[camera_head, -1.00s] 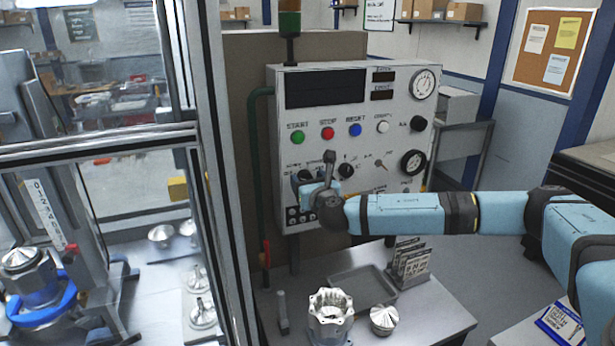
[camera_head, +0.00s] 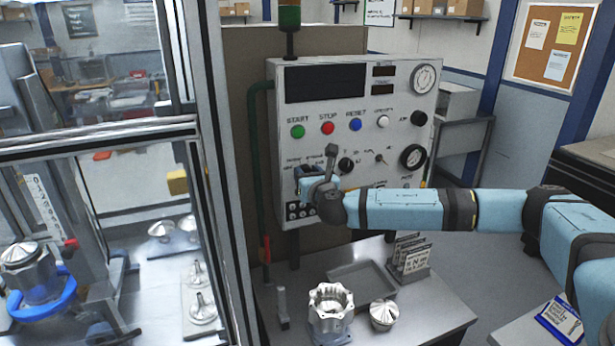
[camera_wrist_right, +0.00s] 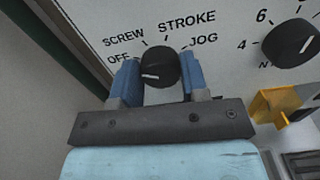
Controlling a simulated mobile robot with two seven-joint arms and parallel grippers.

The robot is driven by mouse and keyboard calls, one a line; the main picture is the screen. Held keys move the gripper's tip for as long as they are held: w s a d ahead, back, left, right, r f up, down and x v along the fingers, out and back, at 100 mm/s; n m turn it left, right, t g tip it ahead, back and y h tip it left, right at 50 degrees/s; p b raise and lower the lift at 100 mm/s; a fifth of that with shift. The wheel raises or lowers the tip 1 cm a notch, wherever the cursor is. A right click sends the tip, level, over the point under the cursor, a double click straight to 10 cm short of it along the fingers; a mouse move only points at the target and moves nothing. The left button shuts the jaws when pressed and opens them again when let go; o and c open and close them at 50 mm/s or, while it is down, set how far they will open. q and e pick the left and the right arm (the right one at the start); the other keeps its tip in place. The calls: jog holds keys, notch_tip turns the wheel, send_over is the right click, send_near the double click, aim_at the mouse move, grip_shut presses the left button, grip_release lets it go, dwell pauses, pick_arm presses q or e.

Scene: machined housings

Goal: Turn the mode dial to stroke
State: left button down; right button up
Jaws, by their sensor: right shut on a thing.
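The mode dial (camera_wrist_right: 160,62) is a round black knob on the grey control panel (camera_head: 350,110). In the right wrist view the labels OFF, SCREW, STROKE and JOG run around its upper side. A short white mark on its face lies low and to the left, on the side of OFF, away from STROKE. My right gripper (camera_head: 305,178) is at the lower left of the panel and hides most of the dial in the head view. Its two blue fingers are shut on the dial, one on each side. My left gripper is not in view.
A second black knob (camera_wrist_right: 290,42) and a yellow part (camera_wrist_right: 272,105) are right of the dial. START, STOP and RESET buttons (camera_head: 327,128) sit above. Below is a table with a metal housing (camera_head: 330,312), a tray (camera_head: 345,273) and a rack (camera_head: 412,262). A glazed frame (camera_head: 210,150) stands left.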

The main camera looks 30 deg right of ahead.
jog(key=m+b, duration=0.2)
jog(key=m, duration=0.3)
jog(key=m+b, duration=0.2)
jog(key=m, duration=0.4)
jog(key=m+b, duration=0.3)
jog(key=m, duration=0.2)
jog(key=shift+d+f+m, duration=0.2)
jog(key=shift+f+m, duration=0.05)
jog(key=shift+m, duration=0.15)
dwell(0.4)
jog(key=o, duration=0.9)
jog(key=shift+s, duration=0.1)
jog(key=b+v, duration=0.2)
jog(key=v, duration=1.2)
jog(key=shift+b, duration=0.4)
